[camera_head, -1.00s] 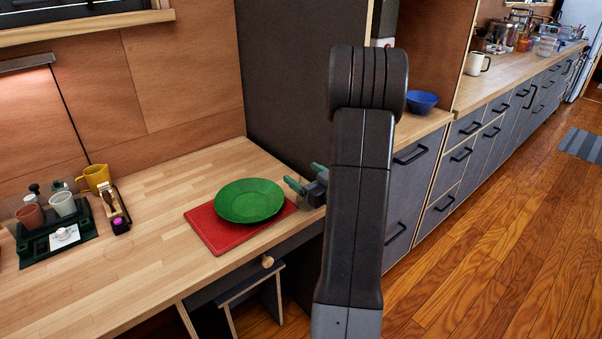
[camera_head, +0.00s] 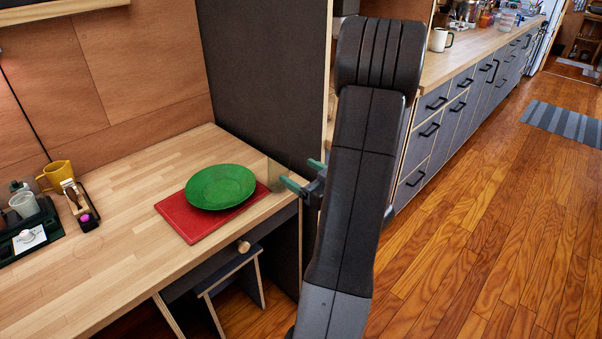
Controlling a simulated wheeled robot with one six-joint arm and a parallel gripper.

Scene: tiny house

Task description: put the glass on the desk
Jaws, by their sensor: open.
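A clear, faint glass (camera_head: 276,174) is at the right end of the wooden desk (camera_head: 120,215), beside the green plate. It looks upright and seems to stand on the desk near its right edge, though its base is hard to make out. My gripper (camera_head: 297,172) is just to the right of the glass, with its two green fingers spread apart and pointing toward it. The fingers look clear of the glass, but a light touch cannot be ruled out.
A green plate (camera_head: 221,187) lies on a red mat (camera_head: 190,222) left of the glass. A dark panel (camera_head: 265,80) rises behind the desk's right end. A yellow mug (camera_head: 58,175) and a dark tray (camera_head: 45,222) with cups are at the left. A stool (camera_head: 228,272) is below.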

